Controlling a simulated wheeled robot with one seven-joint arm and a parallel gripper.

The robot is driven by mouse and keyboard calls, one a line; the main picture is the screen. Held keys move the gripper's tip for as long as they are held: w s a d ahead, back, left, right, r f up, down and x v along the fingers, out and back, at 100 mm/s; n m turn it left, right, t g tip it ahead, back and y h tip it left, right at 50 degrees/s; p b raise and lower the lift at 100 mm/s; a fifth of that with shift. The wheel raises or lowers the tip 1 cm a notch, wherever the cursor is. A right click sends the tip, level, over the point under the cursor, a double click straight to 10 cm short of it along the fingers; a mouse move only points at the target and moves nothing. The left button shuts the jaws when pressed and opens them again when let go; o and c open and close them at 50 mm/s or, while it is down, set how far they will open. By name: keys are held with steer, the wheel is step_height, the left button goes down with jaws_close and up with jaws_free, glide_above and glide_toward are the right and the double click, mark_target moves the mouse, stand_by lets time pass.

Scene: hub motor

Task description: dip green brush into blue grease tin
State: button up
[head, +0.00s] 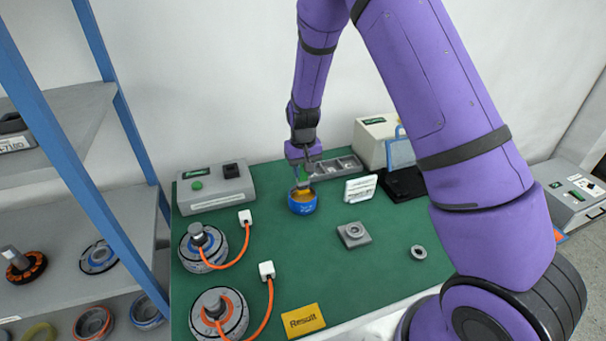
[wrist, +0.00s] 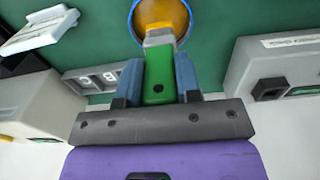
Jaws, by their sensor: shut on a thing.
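The blue grease tin (head: 303,207) stands on the green mat, with yellow-orange grease showing inside. It also shows at the top of the wrist view (wrist: 134,28), partly cut off by the frame. My gripper (head: 301,179) is above the tin and pointing down. In the wrist view its fingers (wrist: 160,85) are shut on the green handle of the brush (wrist: 158,72). The brush's grey collar and yellowish bristles (wrist: 158,16) overlap the tin's opening. The bristle tips appear inside the rim, but I cannot tell how deep they reach.
A grey box with a green button (head: 205,188) stands left of the tin, a grey compartment tray (head: 338,167) behind, and a white block (head: 361,188) to the right. Two hub motors with orange cables (head: 203,246) lie front left.

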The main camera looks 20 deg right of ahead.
steer(key=shift+r, duration=1.7)
